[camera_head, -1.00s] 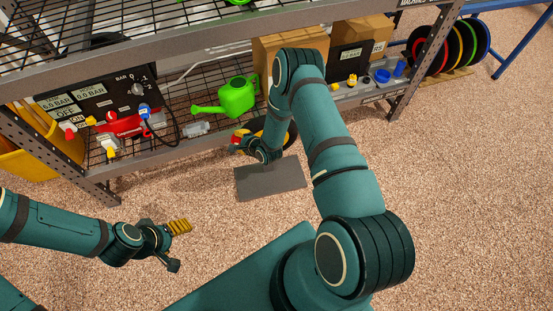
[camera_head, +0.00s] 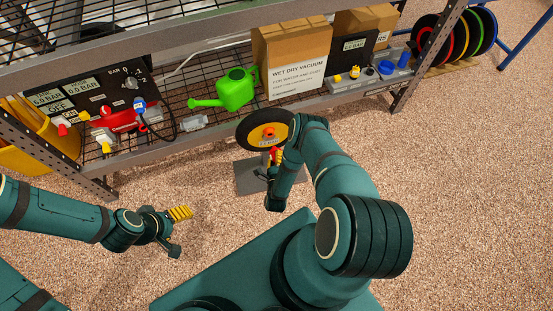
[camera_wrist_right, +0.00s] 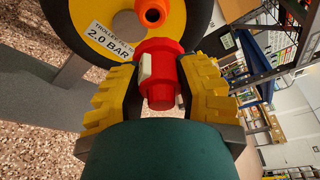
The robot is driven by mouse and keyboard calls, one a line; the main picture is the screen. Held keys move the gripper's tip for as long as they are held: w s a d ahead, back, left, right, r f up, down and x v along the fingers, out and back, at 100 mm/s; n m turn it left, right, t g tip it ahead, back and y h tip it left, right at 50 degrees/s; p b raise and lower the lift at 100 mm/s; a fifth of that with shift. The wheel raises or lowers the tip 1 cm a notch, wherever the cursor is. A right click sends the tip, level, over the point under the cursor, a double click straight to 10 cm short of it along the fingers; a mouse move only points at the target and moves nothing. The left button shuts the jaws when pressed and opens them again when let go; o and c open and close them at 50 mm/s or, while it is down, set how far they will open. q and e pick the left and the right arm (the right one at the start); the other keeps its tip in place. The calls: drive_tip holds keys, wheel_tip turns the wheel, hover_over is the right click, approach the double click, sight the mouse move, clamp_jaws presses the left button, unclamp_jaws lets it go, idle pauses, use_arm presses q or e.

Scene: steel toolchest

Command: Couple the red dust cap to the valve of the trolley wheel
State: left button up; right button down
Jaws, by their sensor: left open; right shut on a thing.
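The red dust cap (camera_wrist_right: 160,72) is held between the yellow-padded fingers of my right gripper (camera_wrist_right: 160,88). In the head view this gripper (camera_head: 275,157) is just below the wheel hub, partly hidden by my arm. The trolley wheel (camera_head: 246,128) has a black tyre and yellow hub and stands upright over a grey plate. Its orange valve (camera_wrist_right: 152,12) shows at the hub in the right wrist view, beyond the cap, with a visible gap between them. My left gripper (camera_head: 178,228) is open and empty above the floor at left.
The steel shelf (camera_head: 215,138) runs behind the wheel, carrying a green watering can (camera_head: 236,90), a vacuum box (camera_head: 295,70) and a gauge panel (camera_head: 85,92). A grey base plate (camera_head: 250,183) lies under the wheel. The carpet at right is clear.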

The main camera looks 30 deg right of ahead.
sight(273, 148)
drive_tip(key=shift+s+a+f, duration=0.15)
drive_tip(key=shift+s+f, duration=0.3)
drive_tip(key=shift+f, duration=0.05)
drive_tip(key=shift+w+d+b, duration=0.2)
drive_tip(key=shift+w+b, duration=0.1)
drive_tip(key=shift+w, duration=0.25)
drive_tip(key=shift+w+d+r+b, duration=0.1)
drive_tip(key=shift+w+d+b, duration=0.15)
drive_tip(key=shift+w, duration=0.5)
drive_tip(key=shift+w+d+r+b, duration=0.1)
drive_tip(key=shift+w+d+b, duration=0.15)
drive_tip(key=shift+w, duration=0.5)
drive_tip(key=shift+w+d+b, duration=0.2)
drive_tip(key=shift+w+d, duration=0.05)
drive_tip(key=shift+w, duration=0.6)
drive_tip(key=shift+w+d+r, duration=0.1)
drive_tip(key=shift+w+d, duration=0.15)
drive_tip(key=shift+w, duration=0.45)
drive_tip(key=shift+w+d, duration=0.25)
drive_tip(key=shift+w, duration=0.45)
drive_tip(key=c, duration=0.6)
unclamp_jaws()
drive_tip(key=shift+s, duration=0.1)
drive_tip(key=v, duration=0.7)
drive_tip(key=shift+s+a, duration=0.1)
drive_tip(key=shift+s, duration=0.05)
